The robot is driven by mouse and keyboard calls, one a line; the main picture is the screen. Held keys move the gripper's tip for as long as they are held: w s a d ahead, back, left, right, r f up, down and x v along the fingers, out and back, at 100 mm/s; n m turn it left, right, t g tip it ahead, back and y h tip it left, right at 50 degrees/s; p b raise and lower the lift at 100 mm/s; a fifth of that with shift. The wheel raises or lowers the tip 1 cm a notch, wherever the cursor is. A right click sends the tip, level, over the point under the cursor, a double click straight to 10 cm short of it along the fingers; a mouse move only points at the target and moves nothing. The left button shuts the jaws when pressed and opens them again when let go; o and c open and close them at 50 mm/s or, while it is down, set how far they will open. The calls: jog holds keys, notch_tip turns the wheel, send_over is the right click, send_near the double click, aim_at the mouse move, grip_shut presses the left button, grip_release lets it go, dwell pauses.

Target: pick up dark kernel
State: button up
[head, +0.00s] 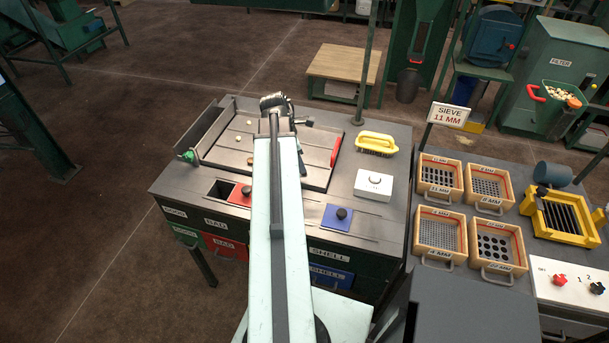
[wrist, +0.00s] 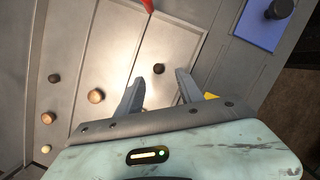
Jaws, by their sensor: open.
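A small dark kernel (wrist: 158,69) lies on the grey metal tray in the wrist view, in line with the gap between my fingertips. My gripper (wrist: 159,76) is open and nothing is held between its fingers. How high the fingertips are above the kernel I cannot tell. A second dark kernel (wrist: 54,78) lies well to the left in the wrist view. In the head view my gripper (head: 275,101) is over the far part of the tray (head: 318,172), and my arm hides part of it. I cannot make out the dark kernel between the fingers there.
Tan kernels (wrist: 96,96) lie left of my gripper. A red scraper-like piece (head: 336,149) stands at the tray's right side. The blue square lid (head: 337,217), white box (head: 374,185) and yellow brush (head: 376,144) are nearby. An open slot (head: 220,190) lies at the front left.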

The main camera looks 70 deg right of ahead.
jog(key=b+x, duration=0.4)
jog(key=x, duration=0.1)
jog(key=shift+w+d+f, duration=0.1)
grip_shut()
